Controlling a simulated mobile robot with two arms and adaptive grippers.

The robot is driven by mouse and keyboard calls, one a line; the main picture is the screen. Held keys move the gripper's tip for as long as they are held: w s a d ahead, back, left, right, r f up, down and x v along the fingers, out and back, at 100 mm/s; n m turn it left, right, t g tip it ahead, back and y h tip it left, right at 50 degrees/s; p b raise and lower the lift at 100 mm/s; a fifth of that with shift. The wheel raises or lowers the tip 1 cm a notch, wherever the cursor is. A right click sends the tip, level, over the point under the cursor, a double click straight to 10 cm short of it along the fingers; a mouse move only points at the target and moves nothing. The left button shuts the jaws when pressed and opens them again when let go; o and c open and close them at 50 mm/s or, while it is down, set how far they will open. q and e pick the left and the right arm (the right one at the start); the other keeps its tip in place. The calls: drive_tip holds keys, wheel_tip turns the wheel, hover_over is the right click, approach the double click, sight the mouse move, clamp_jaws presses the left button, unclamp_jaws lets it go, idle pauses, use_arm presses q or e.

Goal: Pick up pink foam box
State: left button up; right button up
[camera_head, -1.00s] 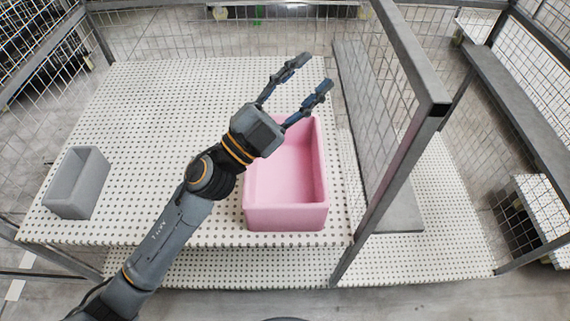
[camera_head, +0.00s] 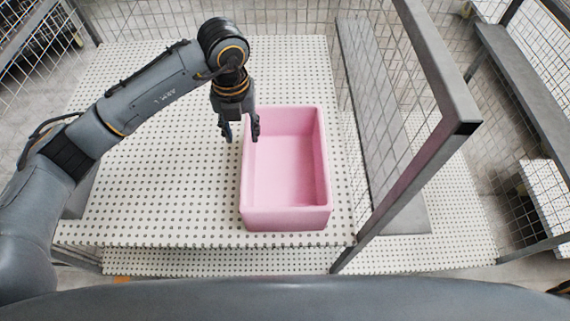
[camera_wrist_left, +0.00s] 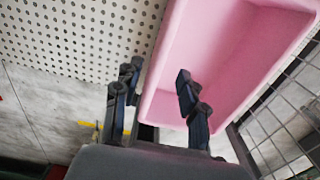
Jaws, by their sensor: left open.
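The pink foam box (camera_head: 288,175) is an open-topped tub standing upright on the perforated white table, near its right front corner. It also shows in the left wrist view (camera_wrist_left: 225,50). My left gripper (camera_head: 241,138) points down at the box's left wall, with one finger on the outer side and one on the inner side as seen from above. In the left wrist view its fingers (camera_wrist_left: 155,85) are apart, with the box's wall edge between them. I cannot tell whether they touch the wall. My right gripper is not in view.
A grey box (camera_head: 80,195) is mostly hidden behind my left arm at the table's left. A grey post and mesh partition (camera_head: 440,60) stands close to the right of the pink box. The perforated table (camera_head: 160,190) is clear left of the pink box.

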sight(245, 150)
use_arm(q)
wheel_tip(245, 150, down, 7)
drive_tip(key=shift+s+p, duration=0.15)
drive_tip(key=shift+p, duration=0.25)
drive_tip(key=shift+s+d+f+p, duration=0.15)
drive_tip(key=shift+f+p, duration=0.15)
drive_tip(key=shift+f, duration=0.3)
wheel_tip(245, 150, down, 4)
drive_tip(key=shift+s+r+p, duration=0.15)
drive_tip(key=shift+r+p, duration=0.05)
drive_tip(key=shift+p, duration=0.3)
drive_tip(key=shift+f, duration=0.4)
drive_tip(key=shift+c, duration=0.4)
clamp_jaws()
